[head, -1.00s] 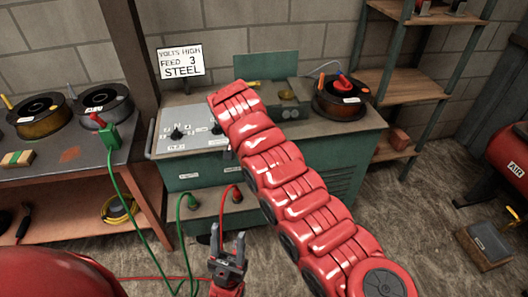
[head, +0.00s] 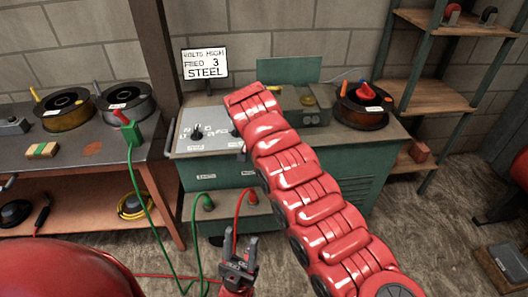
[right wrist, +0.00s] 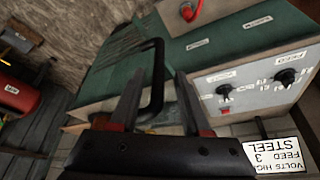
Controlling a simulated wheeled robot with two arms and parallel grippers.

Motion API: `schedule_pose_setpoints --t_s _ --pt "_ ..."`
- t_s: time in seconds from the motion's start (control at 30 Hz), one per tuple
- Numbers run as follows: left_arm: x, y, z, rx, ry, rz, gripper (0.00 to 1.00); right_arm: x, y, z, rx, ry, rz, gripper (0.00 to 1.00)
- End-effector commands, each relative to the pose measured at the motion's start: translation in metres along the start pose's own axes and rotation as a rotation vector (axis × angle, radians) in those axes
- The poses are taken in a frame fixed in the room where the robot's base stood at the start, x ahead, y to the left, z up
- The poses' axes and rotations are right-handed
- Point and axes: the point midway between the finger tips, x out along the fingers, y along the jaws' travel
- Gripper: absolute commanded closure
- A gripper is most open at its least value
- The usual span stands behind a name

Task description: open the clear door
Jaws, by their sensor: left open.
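I cannot make out a clear door in either view. The green machine (head: 330,165) stands ahead with a grey control panel (head: 207,128); the panel also shows in the right wrist view (right wrist: 255,90). A black bar handle (right wrist: 158,75) stands out from the machine's green side. My right gripper (right wrist: 160,75) is open, with its fingers either side of the handle in the picture; I cannot tell whether they touch it. In the head view my right arm hides that gripper and part of the machine. My left gripper (head: 240,246) is open and empty, low in front of the machine.
A sign (head: 205,64) stands behind the panel. A wire spool (head: 362,112) sits on the machine's top right. A bench (head: 75,160) with spools is at left, shelves (head: 440,70) at right. Green (head: 150,200) and red (head: 237,215) cables hang near my left gripper.

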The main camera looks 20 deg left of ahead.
Motion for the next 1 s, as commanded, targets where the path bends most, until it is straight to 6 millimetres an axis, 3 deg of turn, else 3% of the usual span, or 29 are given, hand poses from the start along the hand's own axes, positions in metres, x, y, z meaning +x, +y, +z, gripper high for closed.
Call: schedule_pose_setpoints --t_s 0.23,0.37,0.7,0.87,1.0 --pt "-0.001 0.000 0.000 0.000 0.000 0.000 0.50 -0.004 0.000 0.000 0.000 0.000 -0.001 0.53" --pt "-0.005 0.000 0.001 0.000 0.000 0.000 0.50 -0.023 -0.002 -0.001 0.001 0.004 -0.006 0.53" --pt "-0.016 0.001 0.003 0.000 0.000 0.000 0.50 -0.114 -0.001 -0.001 0.000 0.006 -0.004 0.53" --pt "-0.018 0.001 0.003 0.000 0.000 0.000 0.50 -0.146 0.000 -0.001 0.000 0.004 -0.001 0.53" --pt "-0.007 0.000 0.001 0.000 0.000 0.000 0.50 -0.167 0.000 -0.002 -0.001 0.000 0.001 0.53"
